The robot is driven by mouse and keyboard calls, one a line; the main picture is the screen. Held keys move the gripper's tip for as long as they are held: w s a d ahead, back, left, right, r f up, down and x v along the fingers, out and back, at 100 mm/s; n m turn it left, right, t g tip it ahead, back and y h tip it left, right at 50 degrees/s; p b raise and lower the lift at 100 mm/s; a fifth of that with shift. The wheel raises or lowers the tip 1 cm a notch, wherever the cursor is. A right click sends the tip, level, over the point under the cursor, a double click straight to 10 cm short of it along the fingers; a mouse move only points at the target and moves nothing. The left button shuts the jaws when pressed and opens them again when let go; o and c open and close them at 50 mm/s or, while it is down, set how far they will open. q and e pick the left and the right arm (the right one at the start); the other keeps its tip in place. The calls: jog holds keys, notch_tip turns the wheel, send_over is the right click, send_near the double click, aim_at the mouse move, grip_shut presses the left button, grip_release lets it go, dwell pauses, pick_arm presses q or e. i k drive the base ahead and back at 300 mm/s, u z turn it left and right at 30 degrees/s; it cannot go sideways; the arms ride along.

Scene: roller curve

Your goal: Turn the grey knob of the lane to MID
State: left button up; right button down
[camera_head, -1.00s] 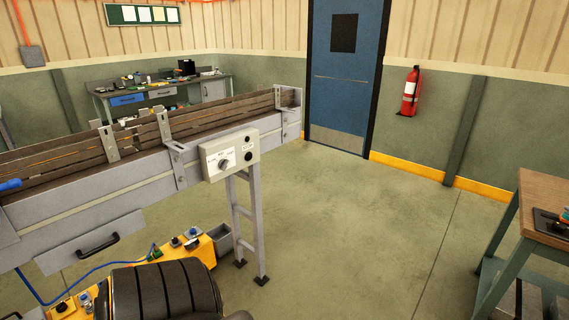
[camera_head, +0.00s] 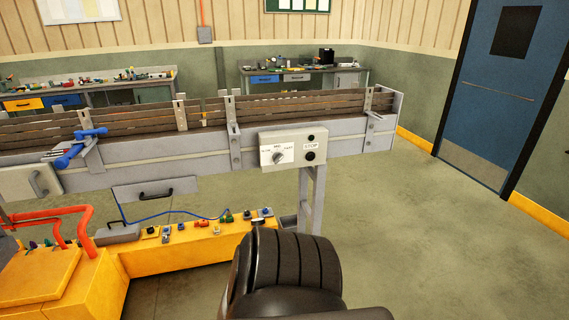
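The grey knob (camera_head: 278,157) is on a pale control box (camera_head: 268,138) fixed to the near side of the lane (camera_head: 205,146). A white label behind the knob carries small marks, with MID seemingly at the top; the knob's exact pointing is too small to tell. A dark button with a STOP label (camera_head: 310,146) is to the right of the knob. Neither of my grippers is in view. A dark rounded part, likely of my own body, shows at the bottom centre, well below the box.
A yellow base (camera_head: 180,250) with several small fittings and orange tubing stands below the lane at left. A blue clamp handle (camera_head: 75,150) and a drawer (camera_head: 155,192) are on the lane's left. Floor to the right (camera_head: 430,240) is clear up to the blue door (camera_head: 497,90).

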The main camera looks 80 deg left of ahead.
aim_at(277, 158)
jog(key=u, duration=0.75)
jog(key=i, duration=0.9)
jog(key=u, duration=1.25)
jog(key=i, duration=0.2)
jog(key=u, duration=0.15)
